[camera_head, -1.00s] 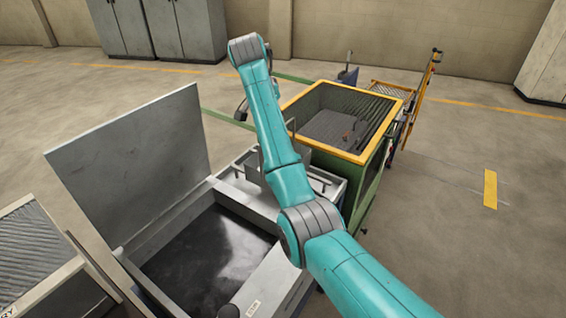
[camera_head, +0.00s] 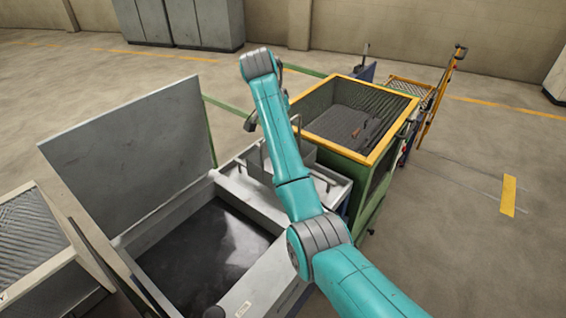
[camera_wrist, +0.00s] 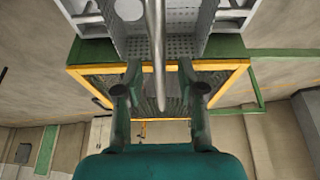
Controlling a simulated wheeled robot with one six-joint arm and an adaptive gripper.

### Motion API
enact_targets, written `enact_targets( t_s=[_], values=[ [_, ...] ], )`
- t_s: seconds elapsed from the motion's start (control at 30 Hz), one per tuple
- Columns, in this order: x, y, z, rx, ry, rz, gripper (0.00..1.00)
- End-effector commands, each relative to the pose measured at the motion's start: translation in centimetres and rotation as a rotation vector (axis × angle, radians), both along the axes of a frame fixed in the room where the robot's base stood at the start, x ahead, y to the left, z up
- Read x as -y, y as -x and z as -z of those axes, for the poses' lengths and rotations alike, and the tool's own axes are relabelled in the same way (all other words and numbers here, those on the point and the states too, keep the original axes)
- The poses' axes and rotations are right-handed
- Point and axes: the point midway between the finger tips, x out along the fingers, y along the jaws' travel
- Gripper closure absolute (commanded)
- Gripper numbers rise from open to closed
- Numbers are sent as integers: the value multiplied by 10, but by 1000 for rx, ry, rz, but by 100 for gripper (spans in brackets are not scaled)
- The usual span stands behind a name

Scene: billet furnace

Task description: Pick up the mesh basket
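The mesh basket is a grey, perforated metal bin. In the wrist view its perforated floor (camera_wrist: 180,46) shows at the top. A thin round bar, which looks like its handle, runs down between my fingers. In the head view the basket (camera_head: 302,158) stands in a grey tray-like bench top, partly hidden behind my arm. My gripper (camera_wrist: 160,72) is open, with one finger on each side of the bar and a visible gap on both sides. In the head view my gripper is mostly hidden behind the arm.
A green cart with a yellow rim (camera_head: 372,158) stands just behind and right of the basket. A grey tank with a raised lid (camera_head: 130,150) and dark interior is at front left. A yellow-framed rack (camera_head: 412,86) stands farther back. Floor at right is clear.

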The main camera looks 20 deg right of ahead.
Motion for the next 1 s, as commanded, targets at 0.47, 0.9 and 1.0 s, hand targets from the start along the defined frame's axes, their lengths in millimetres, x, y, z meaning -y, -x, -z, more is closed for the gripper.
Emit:
enact_targets(
  t_s=[0.47,0.9,1.0],
  values=[
    [0,0,5,0,0,0,61],
    [0,0,5,0,0,0,100],
    [0,0,5,0,0,0,100]
  ],
)
